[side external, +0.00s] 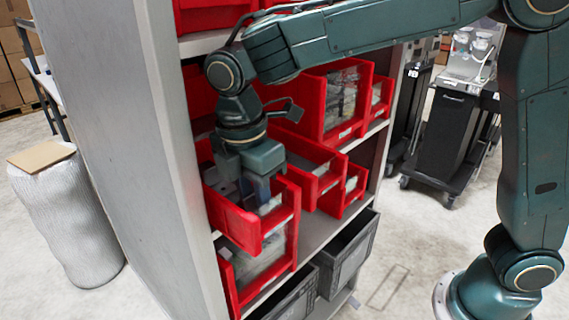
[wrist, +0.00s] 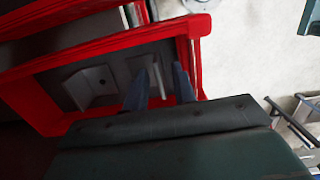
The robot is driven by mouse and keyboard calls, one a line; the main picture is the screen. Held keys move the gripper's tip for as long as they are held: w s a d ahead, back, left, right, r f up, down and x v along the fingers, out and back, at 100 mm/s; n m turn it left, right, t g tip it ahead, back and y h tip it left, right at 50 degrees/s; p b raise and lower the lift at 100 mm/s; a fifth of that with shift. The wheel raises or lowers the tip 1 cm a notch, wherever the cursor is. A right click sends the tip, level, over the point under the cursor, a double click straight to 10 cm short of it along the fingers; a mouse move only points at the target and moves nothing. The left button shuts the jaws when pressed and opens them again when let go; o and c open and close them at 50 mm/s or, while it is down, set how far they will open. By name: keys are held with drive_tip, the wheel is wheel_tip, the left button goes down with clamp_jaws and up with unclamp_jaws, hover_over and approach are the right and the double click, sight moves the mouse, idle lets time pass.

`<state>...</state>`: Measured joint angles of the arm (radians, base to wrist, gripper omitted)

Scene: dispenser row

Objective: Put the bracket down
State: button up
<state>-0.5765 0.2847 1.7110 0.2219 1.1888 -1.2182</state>
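My gripper (side external: 258,192) reaches down into the front of a pulled-out red bin (side external: 278,222) on the shelf. In the wrist view, its two blue-grey fingers (wrist: 160,88) stand apart inside a red-walled bin (wrist: 110,60). A grey metal bracket (wrist: 152,72) shows between and beyond the fingertips, with a gap visible to the right finger. Another grey angled bracket (wrist: 92,86) lies in the bin to the left of the fingers. The wrist housing hides the near part of the bin. In the side view the brackets are hard to make out behind the gripper.
Other red bins (side external: 335,100) fill the shelves behind and beside the gripper. Another red bin (side external: 262,265) sits below, with dark crates (side external: 345,262) at the bottom. The grey shelf side panel (side external: 120,110) stands close on the left.

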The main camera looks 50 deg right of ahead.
sight(251, 195)
drive_tip(key=shift+a+r, duration=0.2)
drive_tip(key=shift+r, duration=1.7)
drive_tip(key=shift+a+r, duration=0.15)
drive_tip(key=shift+r, duration=1.7)
drive_tip(key=shift+d, duration=0.1)
drive_tip(key=shift+d+r, duration=0.15)
drive_tip(key=shift+d, duration=0.05)
drive_tip(key=s+d+r+m+t, duration=0.1)
drive_tip(key=s+d+m, duration=0.35)
drive_tip(key=d, duration=0.35)
drive_tip(key=s+d+r+m+t, duration=0.1)
drive_tip(key=s+d+m+t, duration=0.15)
drive_tip(key=d+m, duration=0.35)
drive_tip(key=s+d+f+m+t, duration=0.1)
drive_tip(key=s+d+f+m, duration=0.1)
drive_tip(key=s, duration=0.4)
drive_tip(key=s+d+f+m+t+y, duration=0.1)
drive_tip(key=s+d+f+m, duration=0.2)
drive_tip(key=s+d+m, duration=0.1)
drive_tip(key=shift+s+d+f+m, duration=0.15)
drive_tip(key=shift+s+f+m, duration=0.15)
drive_tip(key=shift+s+m, duration=0.55)
